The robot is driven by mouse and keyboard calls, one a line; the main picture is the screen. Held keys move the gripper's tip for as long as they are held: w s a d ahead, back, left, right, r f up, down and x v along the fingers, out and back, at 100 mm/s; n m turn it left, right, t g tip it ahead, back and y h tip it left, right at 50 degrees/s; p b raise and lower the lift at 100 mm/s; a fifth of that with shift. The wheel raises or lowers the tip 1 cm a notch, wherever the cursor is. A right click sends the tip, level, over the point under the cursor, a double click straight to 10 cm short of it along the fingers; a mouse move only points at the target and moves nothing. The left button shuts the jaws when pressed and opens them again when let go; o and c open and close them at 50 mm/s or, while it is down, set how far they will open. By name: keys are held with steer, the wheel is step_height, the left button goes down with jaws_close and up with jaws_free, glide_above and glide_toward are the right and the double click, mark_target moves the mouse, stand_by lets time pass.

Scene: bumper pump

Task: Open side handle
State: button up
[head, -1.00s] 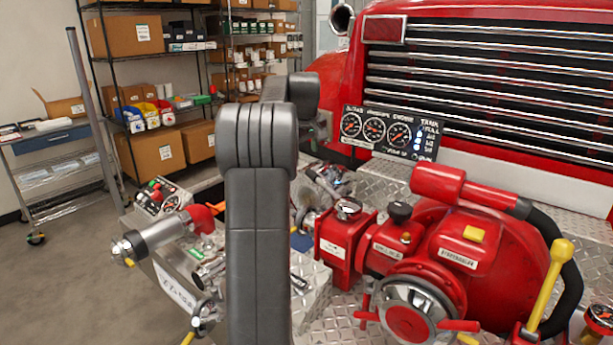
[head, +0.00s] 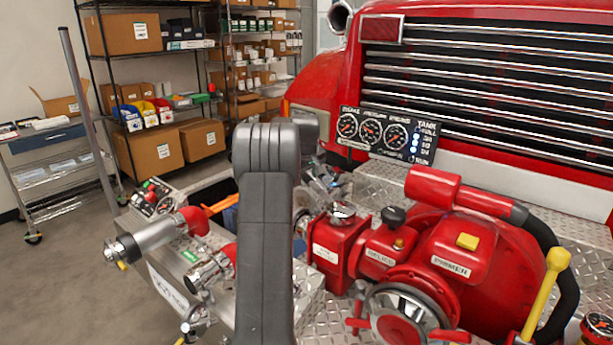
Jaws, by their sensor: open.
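I cannot tell which part is the side handle. A yellow-topped lever (head: 548,290) stands tilted at the right of the red pump (head: 480,265). On the left side of the metal pump panel, a silver outlet pipe (head: 145,240) sticks out, with a small yellow part under its end. A lower silver fitting (head: 194,318) is partly cut off by the bottom edge. My dark grey arm rises through the middle of the view and covers part of the panel. My gripper is hidden behind it, so I see no contact with any handle.
The red truck grille (head: 490,80) and a gauge panel (head: 388,135) stand behind the pump. A black hose (head: 568,270) curves at the right. Shelves with boxes (head: 140,35) and a cart (head: 62,180) are at the back left. The grey floor at left is clear.

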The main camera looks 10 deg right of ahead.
steer(key=shift+c, duration=0.2)
jaws_close()
steer(key=shift+a, duration=0.15)
steer(key=s+a+n+y+b, duration=0.3)
steer(key=s+a+n+y, duration=0.1)
steer(key=s+a+n, duration=0.55)
steer(key=s+a+n+g+y+b, duration=0.1)
steer(key=s+n+g+b, duration=0.3)
steer(key=s+n, duration=0.4)
steer(key=shift+s+a+n+y, duration=0.3)
steer(key=shift+s+y, duration=0.3)
steer(key=shift+s, duration=2.35)
steer(key=shift+d, duration=0.1)
